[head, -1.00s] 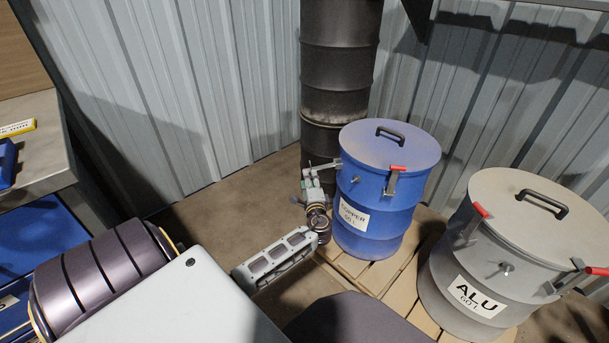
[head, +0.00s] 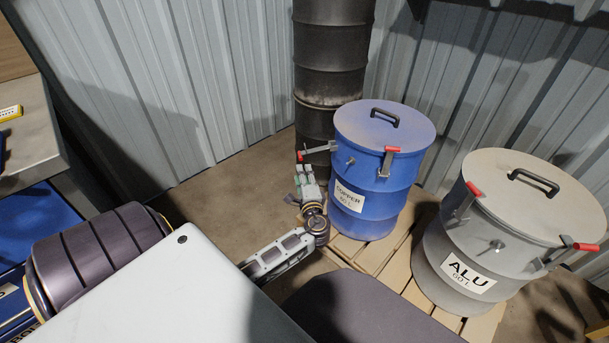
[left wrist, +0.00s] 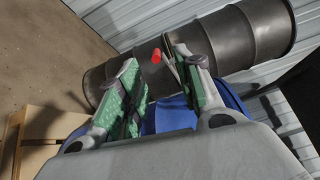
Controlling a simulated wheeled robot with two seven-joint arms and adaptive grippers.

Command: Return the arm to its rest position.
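My left gripper (head: 304,178) is beside the left side of the blue COPPER drum (head: 368,218), below its left latch. Its two fingers, green on their inner faces, stand apart with nothing between them in the left wrist view (left wrist: 151,60). The latch's red-tipped handle (head: 300,156) sticks out to the left in the head view. In the left wrist view the red tip (left wrist: 156,56) shows beyond the fingertips, apart from them as far as I can tell. The drum's lid (head: 360,130) is on. My right gripper is in neither view.
A grey ALU drum (head: 450,245) with red-tipped latches stands to the right, on the same wooden pallet (head: 395,265). Dark stacked drums (head: 330,85) stand behind the blue one. A workbench (head: 35,140) is at the left. Bare floor (head: 220,190) lies left of the gripper.

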